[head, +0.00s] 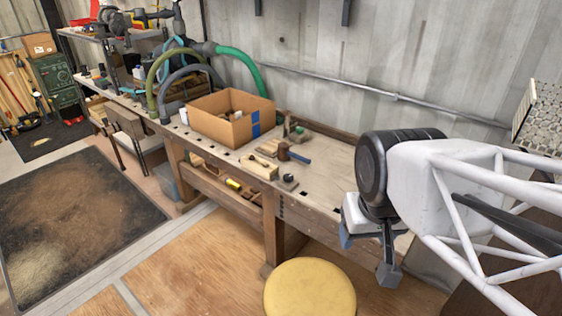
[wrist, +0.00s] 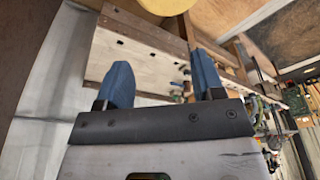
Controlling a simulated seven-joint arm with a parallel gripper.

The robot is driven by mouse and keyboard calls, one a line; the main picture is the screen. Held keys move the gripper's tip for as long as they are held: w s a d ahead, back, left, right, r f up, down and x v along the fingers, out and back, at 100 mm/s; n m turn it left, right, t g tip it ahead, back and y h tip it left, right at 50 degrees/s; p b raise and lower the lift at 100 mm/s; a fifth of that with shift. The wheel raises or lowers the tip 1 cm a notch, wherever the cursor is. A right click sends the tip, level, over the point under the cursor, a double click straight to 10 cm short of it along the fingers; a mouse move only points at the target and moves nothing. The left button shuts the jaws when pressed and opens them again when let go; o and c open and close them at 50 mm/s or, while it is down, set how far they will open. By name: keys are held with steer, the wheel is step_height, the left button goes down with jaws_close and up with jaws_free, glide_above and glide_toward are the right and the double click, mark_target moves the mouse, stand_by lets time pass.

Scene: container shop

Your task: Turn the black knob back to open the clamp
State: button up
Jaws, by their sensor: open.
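A small dark item with a black top (head: 288,181) sits near the front edge of the workbench in the head view. It may be the clamp with its black knob, but it is too small to tell. My gripper (head: 367,254) hangs in front of the right end of the bench, to the right of that item and well apart from it. It is open and empty. In the wrist view the two blue fingers of my gripper (wrist: 163,72) stand apart with the bench top beyond them. I cannot make out the knob in the wrist view.
The workbench (head: 330,182) holds a wooden block (head: 259,167), a mallet (head: 284,152) and an open cardboard box (head: 222,131). A round yellow stool (head: 310,289) stands in front. The right part of the bench top is bare. A metal wall stands behind.

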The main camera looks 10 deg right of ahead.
steer(key=shift+o, duration=0.4)
steer(key=shift+w+r, duration=0.1)
steer(key=shift+w, duration=0.3)
steer(key=m+g, duration=0.3)
steer(key=m, duration=0.8)
glide_above(288, 176)
step_height(288, 176, down, 23)
steer(key=shift+d+r, duration=0.1)
steer(key=shift+r, duration=0.05)
steer(key=shift+f, duration=3.95)
steer(key=shift+c, duration=0.3)
